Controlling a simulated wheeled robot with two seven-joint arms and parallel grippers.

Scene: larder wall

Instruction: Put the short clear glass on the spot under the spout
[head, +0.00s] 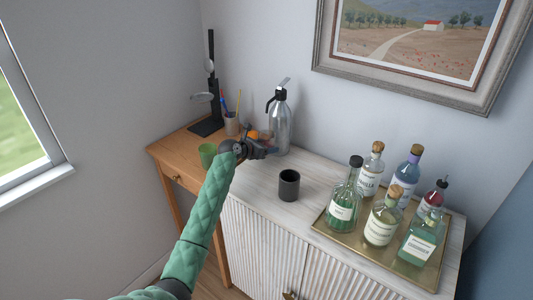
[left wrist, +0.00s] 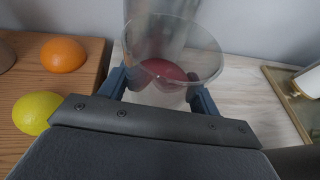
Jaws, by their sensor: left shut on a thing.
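The short clear glass (left wrist: 172,45) is between the two fingers of my left gripper (left wrist: 160,88) in the left wrist view. In the head view the gripper mostly hides the glass and the spot. My right gripper is out of view.
A dark cup (head: 289,186) stands to the right on the whitish cabinet top. A brass tray (head: 322,226) with several bottles is farther right.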

